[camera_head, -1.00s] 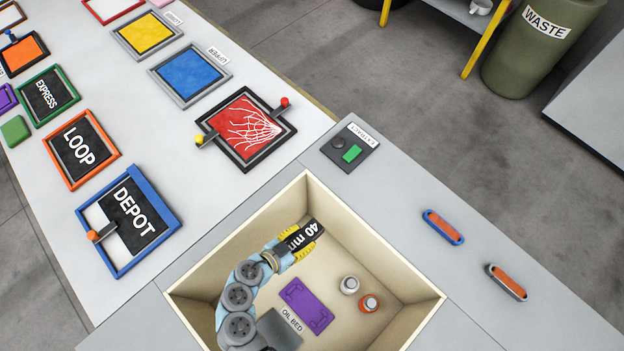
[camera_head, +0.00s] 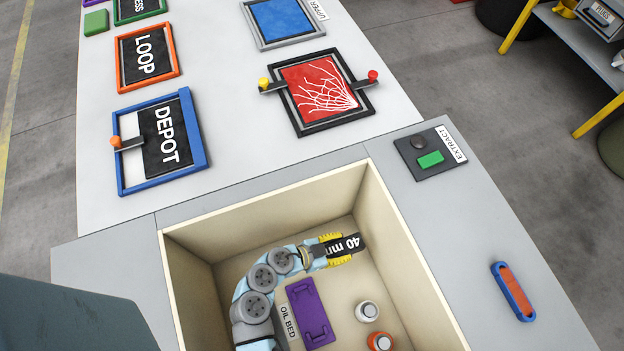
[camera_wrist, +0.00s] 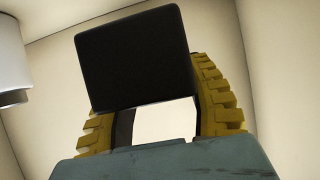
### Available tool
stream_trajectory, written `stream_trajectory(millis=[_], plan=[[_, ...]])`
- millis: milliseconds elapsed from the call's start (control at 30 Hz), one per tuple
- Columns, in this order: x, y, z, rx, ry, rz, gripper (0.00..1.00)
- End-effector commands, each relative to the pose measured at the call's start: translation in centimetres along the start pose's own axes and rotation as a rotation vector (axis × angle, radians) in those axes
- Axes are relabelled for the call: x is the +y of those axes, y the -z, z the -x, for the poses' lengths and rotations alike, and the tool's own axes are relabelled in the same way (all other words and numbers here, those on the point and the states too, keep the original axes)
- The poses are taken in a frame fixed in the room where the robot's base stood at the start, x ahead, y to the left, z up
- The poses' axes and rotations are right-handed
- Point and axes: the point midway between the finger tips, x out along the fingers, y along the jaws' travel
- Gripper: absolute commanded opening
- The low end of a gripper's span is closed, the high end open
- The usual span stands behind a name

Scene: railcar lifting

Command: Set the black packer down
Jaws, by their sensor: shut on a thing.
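The black packer (camera_head: 351,243), a black block marked 40 mm, is held in my gripper (camera_head: 336,249). My gripper has yellow ridged fingers and is shut on the packer. Both are inside the cream-walled box (camera_head: 262,213), towards its far right corner. In the wrist view the packer (camera_wrist: 135,58) is a dark slab standing out beyond the yellow fingers of my gripper (camera_wrist: 165,115). Pale box walls show behind it. I cannot tell whether the packer's underside touches the box floor.
In the box are a purple plate (camera_head: 310,312) by an OIL BED label (camera_head: 288,320), a white-capped container (camera_head: 367,311) and an orange one (camera_head: 380,341). An EXTRACT panel (camera_head: 430,158) with a green button lies beyond the rim. Framed DEPOT (camera_head: 160,143) and LOOP (camera_head: 147,56) panels lie on the table.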

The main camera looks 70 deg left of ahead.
Motion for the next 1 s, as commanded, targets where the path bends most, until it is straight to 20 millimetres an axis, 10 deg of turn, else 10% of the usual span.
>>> stream_trajectory(millis=[1000], plan=[[0.0,-7.4,-4.0,0.001,0.0,-0.001,0.11]])
